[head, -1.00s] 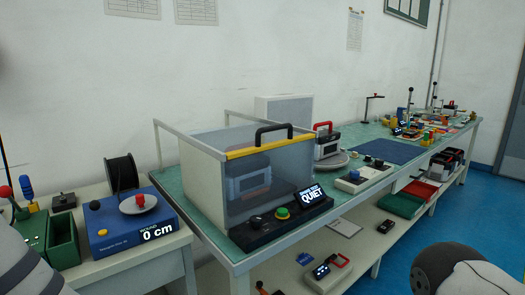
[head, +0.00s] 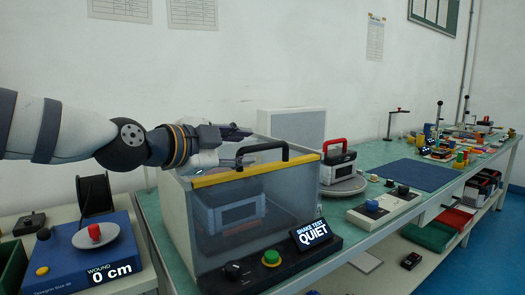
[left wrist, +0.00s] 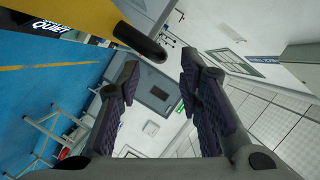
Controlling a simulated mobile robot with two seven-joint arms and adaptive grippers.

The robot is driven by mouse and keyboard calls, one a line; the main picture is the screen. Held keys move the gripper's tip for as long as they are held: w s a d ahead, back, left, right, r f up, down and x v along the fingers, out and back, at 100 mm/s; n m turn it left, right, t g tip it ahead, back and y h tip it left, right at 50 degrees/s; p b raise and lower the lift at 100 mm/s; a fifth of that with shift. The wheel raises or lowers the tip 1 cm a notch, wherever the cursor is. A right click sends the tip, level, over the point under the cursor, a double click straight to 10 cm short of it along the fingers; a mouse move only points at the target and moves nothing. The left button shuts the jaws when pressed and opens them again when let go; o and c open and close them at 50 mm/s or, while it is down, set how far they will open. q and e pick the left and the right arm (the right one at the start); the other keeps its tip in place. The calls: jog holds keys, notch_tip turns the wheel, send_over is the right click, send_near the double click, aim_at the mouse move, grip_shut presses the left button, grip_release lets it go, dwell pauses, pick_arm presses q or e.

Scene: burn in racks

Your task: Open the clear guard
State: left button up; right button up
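The clear guard (head: 295,215) is shut over a box on the green bench. It has a yellow strip (head: 215,180) along its top front edge and a black handle (head: 268,147) standing on that strip. A grey device (head: 238,213) shows inside through the panel. My left gripper (head: 250,143) is open and empty, level with the handle at its left end. In the left wrist view the fingers (left wrist: 160,65) are spread, with part of the handle (left wrist: 140,40) and the yellow strip (left wrist: 75,15) close by. I cannot tell whether they touch. My right gripper is out of view.
A control panel with a green button (head: 271,258) and a "QUIET" display (head: 312,234) sits in front of the guard. A blue winder unit (head: 75,255) stands at left. A red-handled device (head: 338,160) stands on a round plate to the right.

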aim_at(252, 148)
pick_arm(q)
jog(key=x, duration=0.6)
jog(key=shift+w+d+f, duration=0.15)
jog(key=shift+w, duration=0.05)
grip_shut()
